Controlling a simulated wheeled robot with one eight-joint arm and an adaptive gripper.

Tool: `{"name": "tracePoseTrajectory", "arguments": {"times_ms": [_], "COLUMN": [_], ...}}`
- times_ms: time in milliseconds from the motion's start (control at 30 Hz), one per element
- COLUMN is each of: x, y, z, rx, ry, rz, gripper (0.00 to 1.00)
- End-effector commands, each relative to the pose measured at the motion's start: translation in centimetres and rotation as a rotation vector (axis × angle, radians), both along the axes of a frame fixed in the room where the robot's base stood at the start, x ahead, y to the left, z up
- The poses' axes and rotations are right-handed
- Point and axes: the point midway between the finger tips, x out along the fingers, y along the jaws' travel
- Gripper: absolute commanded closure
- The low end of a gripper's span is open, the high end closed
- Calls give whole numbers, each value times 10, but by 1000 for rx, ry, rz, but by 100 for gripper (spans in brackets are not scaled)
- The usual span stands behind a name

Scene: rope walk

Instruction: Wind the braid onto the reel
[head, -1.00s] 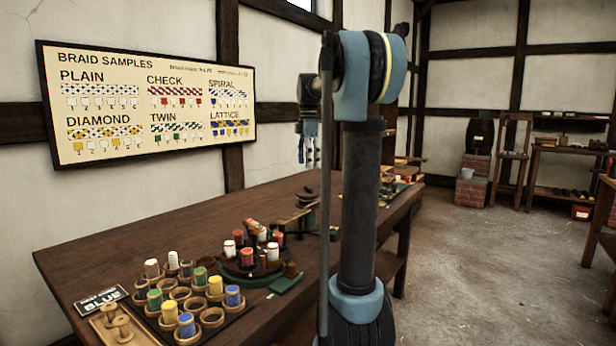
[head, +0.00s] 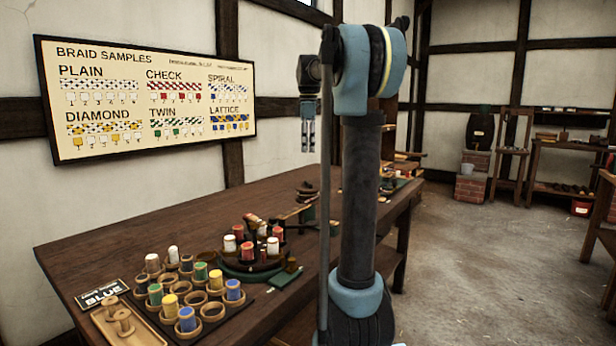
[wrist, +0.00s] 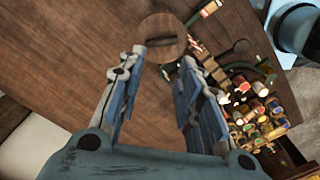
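My gripper (wrist: 163,62) is open and empty in the wrist view, its two blue-grey fingers apart. In the head view my gripper (head: 308,138) hangs pointing down, high above the bench. A round wooden disc with a dark bar across it, which looks like the reel (wrist: 162,30), lies beyond the fingertips in the wrist view, well below them. The round braiding stand (head: 250,268) carries several red and white bobbins, left of my arm. I cannot clearly make out the braid; a thin piece runs from the stand towards the reel.
Several loose bobbins and empty round cups sit on a dark mat (head: 215,318) at the bench's near end. A wooden tray (head: 135,335) holds two bare spools beside a "BLUE" card (head: 103,293). The left side of the bench (head: 130,235) is clear. A braid samples board (head: 150,100) hangs behind.

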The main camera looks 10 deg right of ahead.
Motion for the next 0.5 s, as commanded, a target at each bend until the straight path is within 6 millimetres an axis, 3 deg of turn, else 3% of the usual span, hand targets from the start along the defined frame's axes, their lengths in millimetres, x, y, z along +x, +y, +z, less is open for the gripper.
{"name": "tracePoseTrajectory", "arguments": {"times_ms": [500], "x": [-1], "y": [0], "z": [30], "rx": [0], "ry": [0], "rz": [-798], "gripper": [68]}}
